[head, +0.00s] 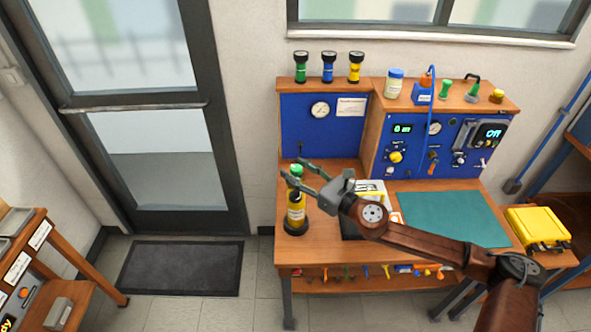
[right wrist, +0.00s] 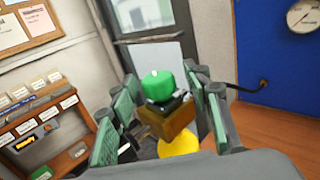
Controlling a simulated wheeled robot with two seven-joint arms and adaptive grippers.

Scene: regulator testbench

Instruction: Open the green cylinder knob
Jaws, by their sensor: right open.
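The green knob (head: 296,170) tops a yellow cylinder (head: 296,209) that stands upright in a dark base at the left front of the bench. In the right wrist view the green knob (right wrist: 157,86) sits above a brass-coloured valve block (right wrist: 168,121), with the yellow cylinder top (right wrist: 180,144) below. My right gripper (head: 298,179) reaches in from the right, its fingers level with the knob. In the right wrist view its open fingers (right wrist: 158,110) stand on either side of the knob and valve, with gaps visible. My left gripper is not in view.
The wooden bench (head: 335,245) has a blue gauge panel (head: 295,125) behind the cylinder. A teal mat (head: 455,218) and a yellow case (head: 538,228) lie to the right. Several torches, including a green one (head: 301,67), stand on the top shelf. A door (head: 160,120) is at the left.

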